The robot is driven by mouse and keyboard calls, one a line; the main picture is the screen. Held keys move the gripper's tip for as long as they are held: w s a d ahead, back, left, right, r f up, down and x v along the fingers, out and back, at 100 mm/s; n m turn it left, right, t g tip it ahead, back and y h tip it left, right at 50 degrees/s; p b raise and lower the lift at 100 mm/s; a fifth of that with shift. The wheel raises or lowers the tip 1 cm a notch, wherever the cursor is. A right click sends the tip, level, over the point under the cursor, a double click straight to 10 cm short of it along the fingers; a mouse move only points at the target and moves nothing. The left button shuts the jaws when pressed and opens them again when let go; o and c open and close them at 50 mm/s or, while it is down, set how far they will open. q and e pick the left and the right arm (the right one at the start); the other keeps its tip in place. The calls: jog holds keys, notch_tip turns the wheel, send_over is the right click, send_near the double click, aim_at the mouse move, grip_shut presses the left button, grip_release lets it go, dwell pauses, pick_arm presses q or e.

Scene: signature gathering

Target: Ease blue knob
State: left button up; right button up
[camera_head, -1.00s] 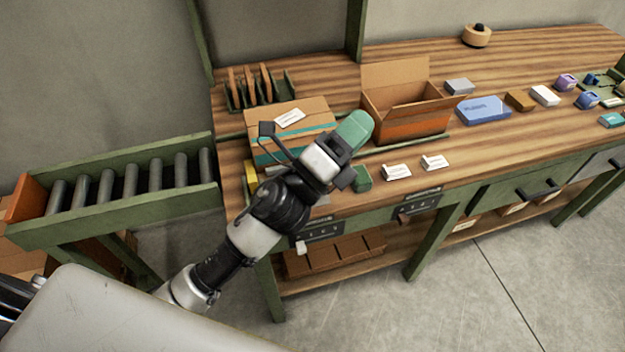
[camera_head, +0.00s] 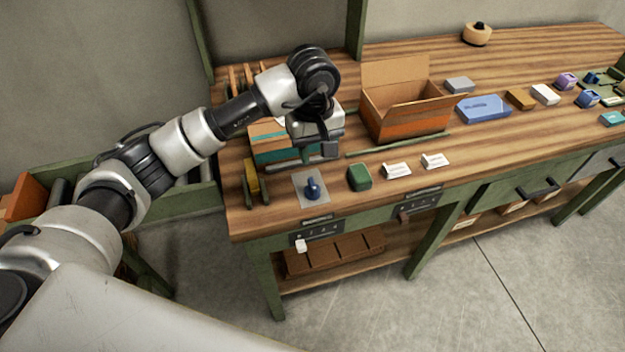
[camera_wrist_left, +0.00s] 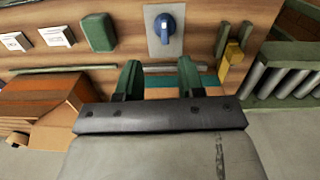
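The blue knob (camera_head: 313,188) sits on a pale grey plate (camera_head: 304,199) near the front left edge of the workbench. In the left wrist view the knob (camera_wrist_left: 165,27) shows on its plate (camera_wrist_left: 152,44) at the top middle, with a light mark on its face. My left gripper (camera_head: 312,155) is just behind the knob, over the front of a closed carton. In the wrist view its two green fingers (camera_wrist_left: 159,78) are spread apart with nothing held between them. The fingers are apart from the knob. My right gripper is not in view.
A dark green block (camera_head: 359,177) and two white cards (camera_head: 397,170) lie right of the plate. Yellow and green pieces (camera_head: 251,179) stand left of it. The closed carton (camera_head: 268,148) and an open box (camera_head: 407,125) are behind. A roller conveyor adjoins the bench's left.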

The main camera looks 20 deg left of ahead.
aim_at(313, 183)
pick_arm(q)
jog(key=f, duration=0.3)
jog(key=f+p, duration=0.1)
jog(key=f, duration=0.3)
jog(key=f+p, duration=0.1)
jog(key=f, duration=0.2)
jog(key=shift+w+a+f, duration=0.1)
jog(key=shift+a+f, duration=0.2)
grip_shut()
